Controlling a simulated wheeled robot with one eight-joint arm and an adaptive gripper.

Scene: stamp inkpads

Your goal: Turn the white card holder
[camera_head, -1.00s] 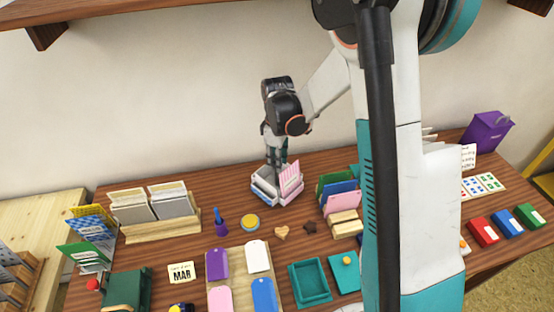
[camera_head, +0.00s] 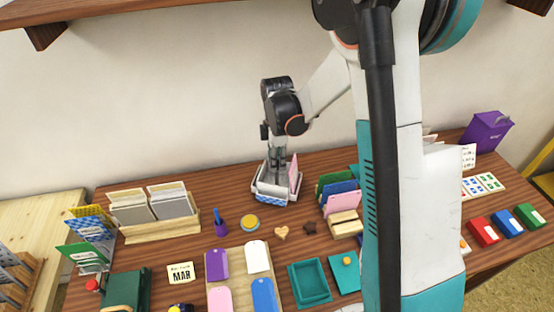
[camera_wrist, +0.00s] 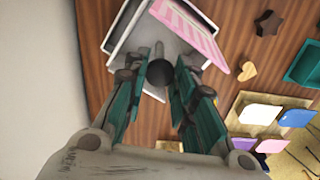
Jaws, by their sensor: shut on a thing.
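The white card holder (camera_head: 284,197) stands on the wooden table near the wall, with pink striped cards (camera_head: 294,172) in its right part. A blue patterned side shows at its front. In the wrist view the holder (camera_wrist: 125,25) lies beyond my fingers, with the pink striped card (camera_wrist: 192,30) leaning at its right. My gripper (camera_head: 275,184) points down into the holder. The fingertips are partly hidden in the head view.
A wooden heart (camera_head: 281,232) and a dark star (camera_head: 310,227) lie in front. A rack of coloured cards (camera_head: 337,192) is close on the right; a wooden card box (camera_head: 160,232) is left.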

